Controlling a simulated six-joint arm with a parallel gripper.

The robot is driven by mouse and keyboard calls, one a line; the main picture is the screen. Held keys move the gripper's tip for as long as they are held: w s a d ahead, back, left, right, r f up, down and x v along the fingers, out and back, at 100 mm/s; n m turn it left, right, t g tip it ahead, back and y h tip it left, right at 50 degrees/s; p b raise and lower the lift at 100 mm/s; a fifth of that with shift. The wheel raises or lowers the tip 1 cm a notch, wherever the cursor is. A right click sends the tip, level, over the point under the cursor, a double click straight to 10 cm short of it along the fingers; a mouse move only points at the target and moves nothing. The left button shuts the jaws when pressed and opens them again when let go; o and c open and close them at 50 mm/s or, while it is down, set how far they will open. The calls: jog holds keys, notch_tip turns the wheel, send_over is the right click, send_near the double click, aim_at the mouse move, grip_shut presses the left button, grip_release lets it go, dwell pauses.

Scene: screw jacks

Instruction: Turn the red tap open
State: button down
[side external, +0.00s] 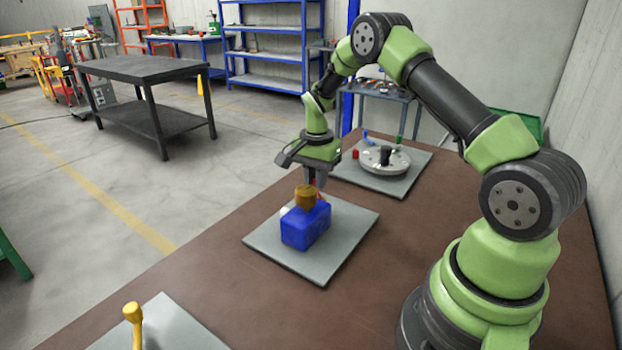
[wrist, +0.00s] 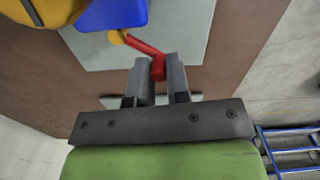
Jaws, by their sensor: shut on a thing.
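The red tap handle (wrist: 143,48) shows in the wrist view as a short red bar running from a small yellow hub (wrist: 117,37) next to the blue block. My gripper (wrist: 158,66) is shut on the bar's outer end, with one finger on each side. In the side view the blue block (side external: 305,228) stands on a grey plate with an orange-brown cap (side external: 305,196) on top. My gripper (side external: 313,180) points down just behind the cap there. Only a sliver of the red handle shows beside the cap; the rest is hidden.
Behind, another grey plate (side external: 418,182) carries a round grey disc (side external: 377,165) and small red, blue and green parts. A yellow lever (side external: 133,318) stands on a near plate at lower left. The brown tabletop (side external: 370,270) is bare between the plates.

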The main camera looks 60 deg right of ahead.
jog(key=m, duration=0.2)
jog(key=s+d+m, duration=0.1)
jog(key=m, duration=0.2)
jog(key=shift+s+d+m, duration=0.15)
jog(key=shift+s+m, duration=0.15)
jog(key=shift+s, duration=0.1)
jog(key=shift+s+d+m, duration=0.1)
jog(key=shift+s+m, duration=0.35)
jog(key=shift+m, duration=0.65)
jog(key=shift+s+d+m, duration=0.1)
jog(key=shift+s+m, duration=0.35)
jog(key=shift+m, duration=0.65)
jog(key=shift+s, duration=0.1)
jog(key=c, duration=1.1)
grip_release()
jog(key=shift+r, duration=0.1)
notch_tip(320, 180, up, 10)
jog(key=shift+a, duration=0.1)
